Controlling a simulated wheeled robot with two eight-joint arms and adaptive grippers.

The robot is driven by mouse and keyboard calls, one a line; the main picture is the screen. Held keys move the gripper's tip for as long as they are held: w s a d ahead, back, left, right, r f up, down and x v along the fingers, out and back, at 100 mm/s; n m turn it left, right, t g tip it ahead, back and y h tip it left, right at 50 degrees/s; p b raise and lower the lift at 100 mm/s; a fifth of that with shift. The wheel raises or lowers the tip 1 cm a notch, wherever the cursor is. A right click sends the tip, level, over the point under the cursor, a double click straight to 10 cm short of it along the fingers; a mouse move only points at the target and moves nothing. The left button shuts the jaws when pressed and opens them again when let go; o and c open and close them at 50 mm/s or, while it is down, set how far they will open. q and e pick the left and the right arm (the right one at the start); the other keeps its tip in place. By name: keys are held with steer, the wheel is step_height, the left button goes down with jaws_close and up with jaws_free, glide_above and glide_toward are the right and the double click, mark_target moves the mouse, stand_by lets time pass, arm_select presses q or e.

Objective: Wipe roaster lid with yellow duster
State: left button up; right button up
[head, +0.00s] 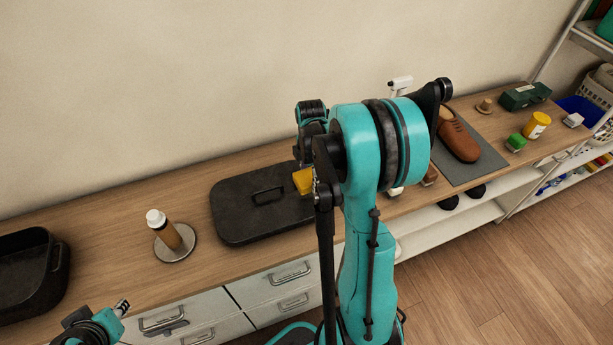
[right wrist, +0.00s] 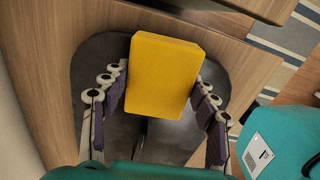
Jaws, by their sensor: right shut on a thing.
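The roaster lid (head: 245,222) is a dark, rounded rectangular lid with a raised handle, lying flat on the wooden counter. It fills much of the right wrist view (right wrist: 95,65) below the gripper. The yellow duster (head: 302,181) is a block held over the lid's right part. My right gripper (right wrist: 162,88) is shut on the duster (right wrist: 165,75), with a finger on each side. I cannot tell whether the duster touches the lid. My own right arm hides the lid's right end in the head view. My left gripper (head: 122,308) is at the lower left, away from the lid; its jaws are unclear.
A dark roaster pan (head: 35,270) stands at the far left. A white-capped bottle (head: 165,231) stands on a round plate (head: 186,252) left of the lid. A yellow tin (head: 536,125) and a green-topped jar (head: 516,142) stand beyond.

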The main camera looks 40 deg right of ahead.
mark_target(300, 175)
steer(key=shift+w+a+f, duration=0.1)
steer(key=shift+w+a, duration=0.55)
steer(key=shift+a, duration=0.15)
steer(key=shift+w+a, duration=0.5)
steer(key=shift+w, duration=0.1)
steer(key=shift+s+d, duration=0.75)
steer(key=shift+s+d+b, duration=0.3)
steer(key=shift+s+d, duration=0.15)
steer(key=shift+s, duration=0.05)
steer(key=shift+w+a, duration=0.65)
steer(key=shift+w, duration=0.05)
steer(key=shift+w+a, duration=0.35)
steer(key=shift+a, duration=0.1)
steer(key=shift+s+d, duration=0.4)
steer(key=shift+d, duration=0.05)
steer(key=shift+s+d, duration=0.7)
steer(key=shift+d, duration=0.05)
